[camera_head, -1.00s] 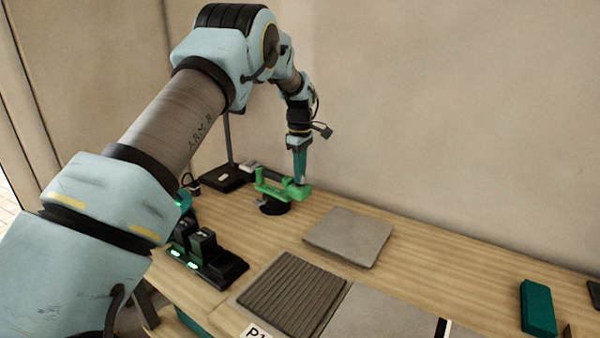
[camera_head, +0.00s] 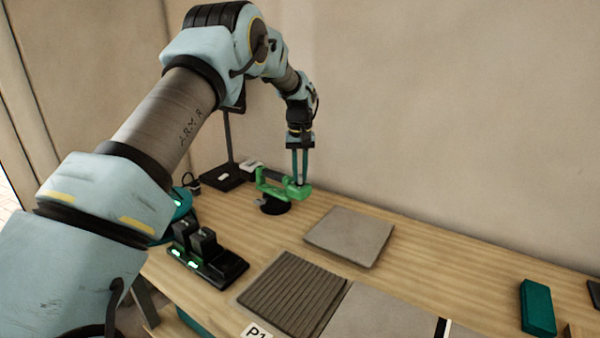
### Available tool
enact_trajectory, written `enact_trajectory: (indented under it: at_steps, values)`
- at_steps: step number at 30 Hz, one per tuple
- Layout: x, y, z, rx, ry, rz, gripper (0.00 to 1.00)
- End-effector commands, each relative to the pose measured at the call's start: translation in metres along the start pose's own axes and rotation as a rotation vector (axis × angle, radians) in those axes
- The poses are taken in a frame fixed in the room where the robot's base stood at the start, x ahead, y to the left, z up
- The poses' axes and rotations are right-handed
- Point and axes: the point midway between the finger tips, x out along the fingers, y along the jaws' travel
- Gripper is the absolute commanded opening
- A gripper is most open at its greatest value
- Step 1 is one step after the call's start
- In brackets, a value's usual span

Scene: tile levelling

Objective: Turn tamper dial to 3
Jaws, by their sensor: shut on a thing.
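The green tamper (camera_head: 268,185) stands with its round black base (camera_head: 275,208) at the back left of the wooden table. My gripper (camera_head: 300,182) points straight down at the tamper's right end. Its two teal fingers are shut on a small part there, which I take to be the dial. The dial's number marks are too small to read, so its setting cannot be told.
A black charger with battery-like blocks (camera_head: 205,255) stands in front of the tamper on the left. A grey tile (camera_head: 349,236) lies to the right. A ribbed tile (camera_head: 293,293) lies nearer. A teal block (camera_head: 537,308) is at far right.

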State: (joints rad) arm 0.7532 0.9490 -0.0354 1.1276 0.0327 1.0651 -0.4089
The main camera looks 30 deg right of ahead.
Motion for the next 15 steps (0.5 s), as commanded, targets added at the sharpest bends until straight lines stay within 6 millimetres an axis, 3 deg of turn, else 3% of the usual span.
enact_trajectory:
  at_steps: [15]
  values:
    - [-0.0003,-0.0002,0.0001,0.217,0.000,0.000,0.00]
